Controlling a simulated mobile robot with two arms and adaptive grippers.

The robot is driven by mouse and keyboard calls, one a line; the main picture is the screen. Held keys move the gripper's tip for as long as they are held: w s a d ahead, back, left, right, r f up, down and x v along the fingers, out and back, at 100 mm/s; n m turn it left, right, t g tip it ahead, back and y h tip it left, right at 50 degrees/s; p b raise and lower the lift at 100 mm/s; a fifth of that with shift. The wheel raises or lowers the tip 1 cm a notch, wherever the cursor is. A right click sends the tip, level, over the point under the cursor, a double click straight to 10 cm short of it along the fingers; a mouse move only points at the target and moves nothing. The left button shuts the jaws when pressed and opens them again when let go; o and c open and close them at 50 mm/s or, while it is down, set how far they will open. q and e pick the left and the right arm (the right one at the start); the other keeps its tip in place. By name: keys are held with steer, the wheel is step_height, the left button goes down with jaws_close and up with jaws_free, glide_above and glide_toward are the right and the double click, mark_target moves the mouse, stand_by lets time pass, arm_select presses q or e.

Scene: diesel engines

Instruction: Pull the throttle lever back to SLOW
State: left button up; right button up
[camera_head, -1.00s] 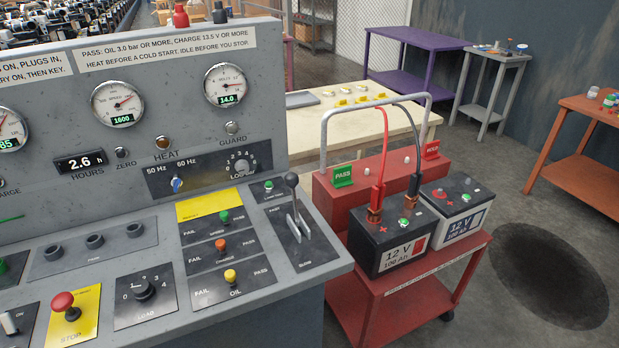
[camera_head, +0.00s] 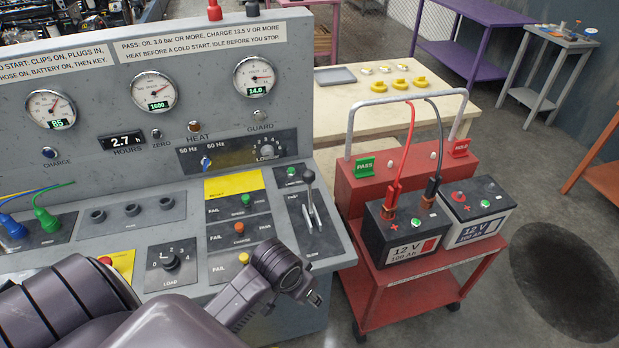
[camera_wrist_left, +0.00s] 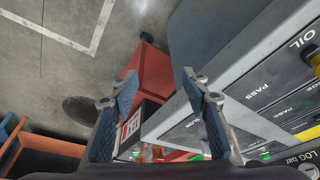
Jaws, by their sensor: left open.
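The throttle lever (camera_head: 310,194) has a black knob and a pale metal shaft in a slotted plate at the right end of the console desk. Its plate is marked FAST at the top and SLOW at the bottom. The knob is up at the FAST end of the plate in the picture. My left gripper (camera_head: 315,297) is below the lever, just past the desk's front edge, apart from it. In the left wrist view, the gripper (camera_wrist_left: 160,88) is open with nothing between its fingers. I cannot make out the lever there. My right gripper is not in view.
A red cart (camera_head: 375,283) with two 12 V batteries (camera_head: 400,237) stands close to the right of the console (camera_head: 190,105). PASS/FAIL switches (camera_head: 240,230) and a LOAD knob (camera_head: 171,262) lie left of the lever. Open floor is at the right.

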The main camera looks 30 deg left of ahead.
arm_select(q)
step_height(320, 180, up, 5)
steer(key=w, duration=0.1)
steer(key=n+t, duration=0.1)
steer(key=n, duration=0.3)
glide_toward(308, 182)
steer(key=x, duration=0.5)
steer(key=shift+a+p, duration=0.25)
steer(key=shift+p, duration=0.1)
steer(key=shift+w+a, duration=0.1)
steer(key=shift+w, duration=0.1)
steer(key=p+x, duration=0.2)
steer(key=x, duration=0.4)
steer(key=shift+w+f, duration=0.15)
steer(key=shift+f, duration=0.2)
steer(key=shift+w+f, duration=0.1)
steer(key=shift+f, duration=0.15)
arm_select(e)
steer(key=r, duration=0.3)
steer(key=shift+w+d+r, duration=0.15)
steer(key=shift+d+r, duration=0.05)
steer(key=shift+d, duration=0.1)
arm_select(q)
jaws_close()
